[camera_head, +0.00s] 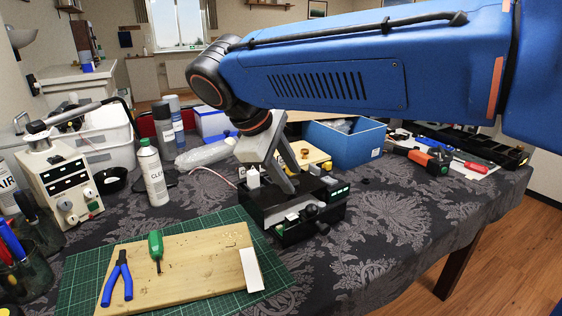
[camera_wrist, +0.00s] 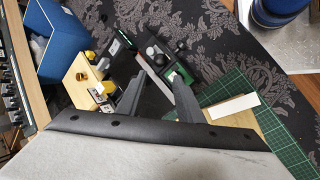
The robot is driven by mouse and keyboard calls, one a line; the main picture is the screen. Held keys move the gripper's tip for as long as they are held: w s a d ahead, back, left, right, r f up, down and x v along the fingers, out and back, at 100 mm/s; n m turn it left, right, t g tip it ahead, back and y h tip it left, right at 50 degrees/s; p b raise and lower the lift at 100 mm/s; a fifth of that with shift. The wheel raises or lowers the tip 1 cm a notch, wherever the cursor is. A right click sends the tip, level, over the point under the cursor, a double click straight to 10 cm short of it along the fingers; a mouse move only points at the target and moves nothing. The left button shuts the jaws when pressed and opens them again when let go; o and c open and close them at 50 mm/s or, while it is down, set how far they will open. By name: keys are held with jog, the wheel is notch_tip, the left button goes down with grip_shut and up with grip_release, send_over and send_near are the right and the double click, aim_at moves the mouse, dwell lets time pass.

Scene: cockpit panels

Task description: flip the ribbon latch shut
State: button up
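A black panel unit (camera_head: 285,222) with knobs, a pale bar and green parts stands on the patterned cloth near the middle of the head view. It also shows between and beyond my fingers in the wrist view (camera_wrist: 152,48). A pale bar (camera_head: 308,206) runs along its front, but I cannot tell for sure which part is the ribbon latch. My gripper (camera_head: 292,182) reaches down over the unit from behind. In the wrist view my gripper (camera_wrist: 158,80) has its two dark fingers apart with nothing between them. Whether a fingertip touches the unit is unclear.
A wooden board (camera_head: 190,265) with pliers (camera_head: 118,278) and a green screwdriver (camera_head: 156,246) lies on a green cutting mat (camera_head: 75,290) at front left. A blue box (camera_head: 345,146) stands behind the unit. Cloth at front right is clear.

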jog(key=shift+v, duration=2)
jog(key=shift+c, duration=0.5)
